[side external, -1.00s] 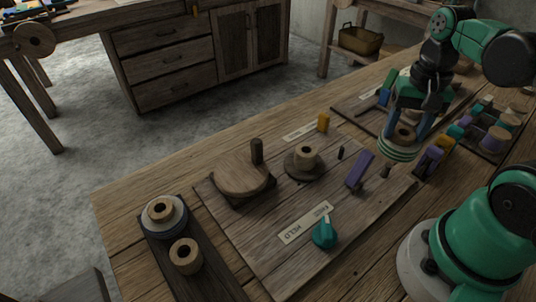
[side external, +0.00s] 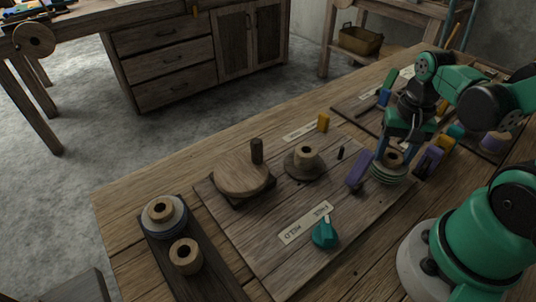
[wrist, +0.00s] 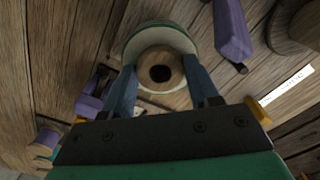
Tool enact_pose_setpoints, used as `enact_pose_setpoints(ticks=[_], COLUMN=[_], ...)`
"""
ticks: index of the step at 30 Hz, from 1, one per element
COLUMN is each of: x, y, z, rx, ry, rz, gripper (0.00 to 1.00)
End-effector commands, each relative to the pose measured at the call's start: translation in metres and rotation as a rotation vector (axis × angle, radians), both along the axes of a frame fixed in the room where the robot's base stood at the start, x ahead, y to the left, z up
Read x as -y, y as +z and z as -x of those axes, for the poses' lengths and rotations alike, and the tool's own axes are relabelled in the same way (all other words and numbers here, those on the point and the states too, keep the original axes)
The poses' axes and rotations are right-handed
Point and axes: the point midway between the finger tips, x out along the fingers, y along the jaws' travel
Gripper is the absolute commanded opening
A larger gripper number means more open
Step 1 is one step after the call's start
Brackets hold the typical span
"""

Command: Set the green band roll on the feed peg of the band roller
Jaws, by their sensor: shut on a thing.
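The green band roll (side external: 388,174) has green and pale bands around a wooden core with a dark hole. My gripper (side external: 395,160) is shut on its core from above. The roll is upright and low over the right side of the band roller's board (side external: 290,222), where the feed peg stood in view before. The peg is now hidden by the roll; I cannot tell whether it is inside the hole or whether the roll touches the board. In the wrist view the roll (wrist: 203,35) sits between the fingertips, its hole dark.
A purple block (side external: 358,170) stands close left of the roll. Purple and yellow pieces stand close right.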

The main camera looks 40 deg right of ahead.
Motion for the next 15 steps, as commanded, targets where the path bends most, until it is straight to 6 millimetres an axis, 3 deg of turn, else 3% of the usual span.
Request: enact_pose_setpoints(ticks=[15], x=[-0.0008], y=[-0.0034], z=[0.0004], rx=[0.000], ry=[0.000], rz=[0.000], gripper=[0.20])
